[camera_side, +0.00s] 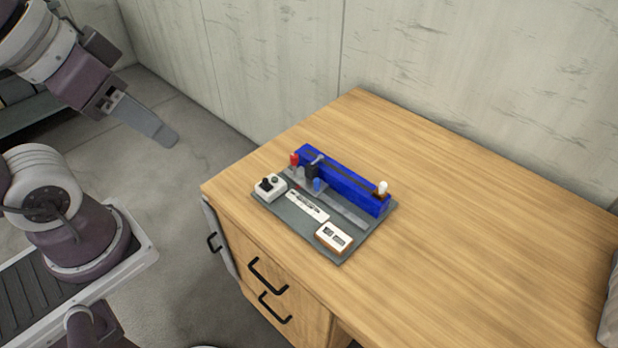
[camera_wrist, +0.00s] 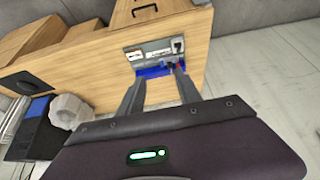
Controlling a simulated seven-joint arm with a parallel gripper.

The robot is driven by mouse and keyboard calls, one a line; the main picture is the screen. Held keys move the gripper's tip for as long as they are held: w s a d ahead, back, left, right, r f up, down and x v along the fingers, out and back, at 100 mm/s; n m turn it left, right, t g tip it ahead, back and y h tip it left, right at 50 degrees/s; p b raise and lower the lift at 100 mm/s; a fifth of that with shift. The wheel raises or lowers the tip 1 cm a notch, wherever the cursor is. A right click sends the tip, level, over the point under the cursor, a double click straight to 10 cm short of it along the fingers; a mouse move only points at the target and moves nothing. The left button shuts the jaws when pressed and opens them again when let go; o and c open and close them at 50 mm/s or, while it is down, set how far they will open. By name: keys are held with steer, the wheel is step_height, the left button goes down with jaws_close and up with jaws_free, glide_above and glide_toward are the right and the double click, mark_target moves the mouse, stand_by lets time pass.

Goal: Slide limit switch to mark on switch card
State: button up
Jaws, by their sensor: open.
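A grey base board (camera_side: 352,248) lies on the wooden table and carries a long blue bar (camera_side: 345,185) along its back. Small red (camera_side: 294,159), black (camera_side: 311,171) and blue (camera_side: 318,184) parts stand near its left end; I cannot tell for sure which is the limit switch. A pale strip with dark markings (camera_side: 306,205), perhaps the switch card, lies in front; its mark is too small to read. My gripper (camera_side: 168,138) is open and empty in the air left of the table. In the wrist view my gripper's (camera_wrist: 160,76) two fingers are apart, with the board (camera_wrist: 150,50) beyond them.
A white box with a black knob (camera_side: 268,187) sits at the board's left corner, a display box (camera_side: 334,238) at its front. A white-topped post (camera_side: 382,189) stands by the bar's right end.

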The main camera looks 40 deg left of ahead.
steer(key=shift+c, duration=0.3)
steer(key=n+g+h, duration=0.2)
steer(key=n+g, duration=0.4)
steer(key=n, duration=0.1)
glide_above(317, 180)
steer(key=s+a, duration=0.2)
step_height(317, 180, down, 11)
steer(key=f+g, duration=0.1)
steer(key=f, duration=0.6)
steer(key=w+d+f+n+g, duration=0.1)
steer(key=f, duration=0.7)
steer(key=w+d+f+n+h, duration=0.1)
steer(key=f, duration=0.7)
steer(key=shift+f+g, duration=0.2)
steer(key=shift+g, duration=0.2)
steer(key=shift+c, duration=0.2)
